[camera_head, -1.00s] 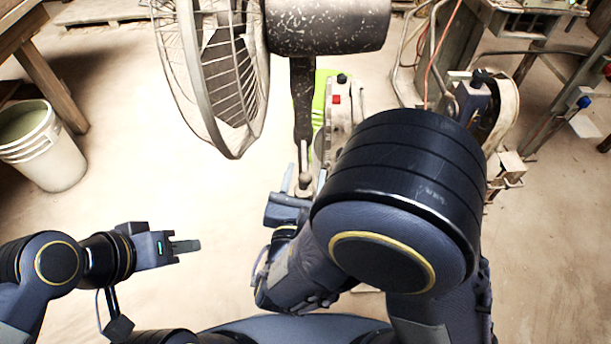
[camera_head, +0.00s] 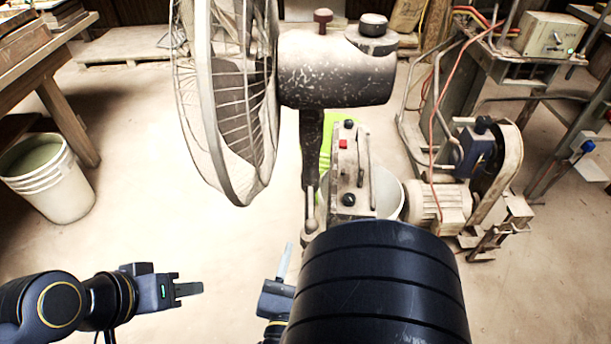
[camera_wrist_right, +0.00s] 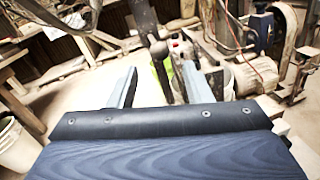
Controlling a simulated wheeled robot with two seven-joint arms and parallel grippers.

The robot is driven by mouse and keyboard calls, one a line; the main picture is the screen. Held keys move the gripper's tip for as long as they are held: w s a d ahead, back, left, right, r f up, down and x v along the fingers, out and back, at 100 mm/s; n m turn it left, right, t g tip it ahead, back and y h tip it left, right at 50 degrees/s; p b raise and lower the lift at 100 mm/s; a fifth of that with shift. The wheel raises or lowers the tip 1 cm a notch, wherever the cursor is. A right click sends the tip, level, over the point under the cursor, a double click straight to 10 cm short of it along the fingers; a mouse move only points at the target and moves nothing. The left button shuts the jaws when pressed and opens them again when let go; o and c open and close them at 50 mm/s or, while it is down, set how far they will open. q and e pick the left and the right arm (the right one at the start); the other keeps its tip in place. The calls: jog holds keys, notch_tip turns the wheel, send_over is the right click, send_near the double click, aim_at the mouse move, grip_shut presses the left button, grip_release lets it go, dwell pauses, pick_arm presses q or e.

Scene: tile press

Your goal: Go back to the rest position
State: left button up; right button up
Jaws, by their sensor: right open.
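My left gripper (camera_head: 188,288) is at the lower left of the head view, over open floor, pointing right. Its fingers overlap side-on, so the gap between them cannot be judged, and nothing shows in them. My right gripper (camera_head: 285,262) is at the bottom middle of the head view, mostly hidden by my large dark arm joint. In the right wrist view, its two fingers (camera_wrist_right: 158,86) stand wide apart with nothing between them. Past them are the dark post and the pale control box.
A dusty caged fan (camera_head: 235,100) stands ahead, with a control box (camera_head: 350,170) beside its post. A motor machine (camera_head: 450,205) is at the right. A white bucket (camera_head: 50,185) stands by a wooden table (camera_head: 65,110) at the left. The floor (camera_head: 150,190) between bucket and fan is clear.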

jog(key=d+f+m+g+h, duration=0.1)
jog(key=d+m+g+h, duration=0.5)
jog(key=d+m+g, duration=0.75)
jog(key=s+d+f+m+g+y, duration=0.35)
jog(key=s+d+m+y, duration=0.5)
jog(key=m, duration=0.35)
notch_tip(320, 180, up, 33)
jog(key=w+m+t+y+p, duration=0.1)
jog(key=m+t+y+p, duration=0.3)
jog(key=p, duration=2.2)
jog(key=m, duration=0.4)
jog(key=shift+w+a+t+p, duration=0.3)
jog(key=shift+w+t+p, duration=0.05)
jog(key=shift+t, duration=0.05)
